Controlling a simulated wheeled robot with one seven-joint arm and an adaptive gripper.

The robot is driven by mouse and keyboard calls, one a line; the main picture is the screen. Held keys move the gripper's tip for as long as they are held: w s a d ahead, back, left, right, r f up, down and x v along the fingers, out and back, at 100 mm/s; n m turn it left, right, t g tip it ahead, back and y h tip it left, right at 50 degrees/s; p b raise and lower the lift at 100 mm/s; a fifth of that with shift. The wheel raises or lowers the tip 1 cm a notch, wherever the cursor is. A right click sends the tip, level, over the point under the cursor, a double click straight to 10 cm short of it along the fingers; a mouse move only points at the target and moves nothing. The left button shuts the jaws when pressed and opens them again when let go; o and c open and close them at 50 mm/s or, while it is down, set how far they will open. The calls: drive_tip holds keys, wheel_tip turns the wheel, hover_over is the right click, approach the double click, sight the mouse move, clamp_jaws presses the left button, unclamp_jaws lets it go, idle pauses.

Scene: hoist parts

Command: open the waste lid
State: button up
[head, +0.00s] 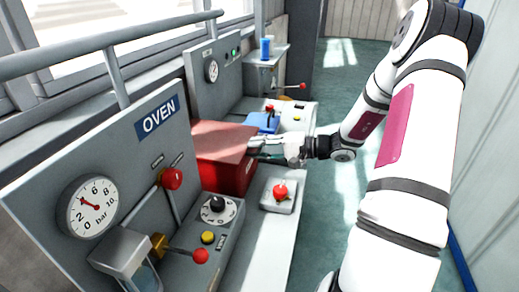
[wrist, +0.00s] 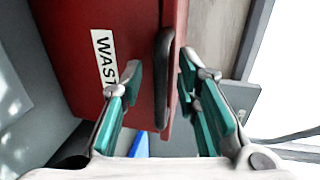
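The red waste box (head: 240,180) stands on the bench in the head view, and its lid (head: 213,138) lies flat, closed. In the wrist view, turned on its side, the red front (wrist: 75,50) carries a white label (wrist: 104,70) reading "WAST", its end hidden by a finger. A black handle (wrist: 162,80) runs along the lid's edge. My gripper (wrist: 160,80) is open, with one teal-padded finger on each side of the handle and gaps showing. In the head view, my gripper (head: 268,148) is at the box's right side; its fingertips are small there.
An oven panel (head: 130,150) with a gauge and red-knobbed levers stands in front left. A red button box (head: 279,194) sits on the bench near my gripper. A blue object (head: 262,122) lies behind the box. Open floor (head: 320,210) is to the right.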

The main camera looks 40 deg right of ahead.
drive_tip(key=shift+c, duration=0.5)
clamp_jaws()
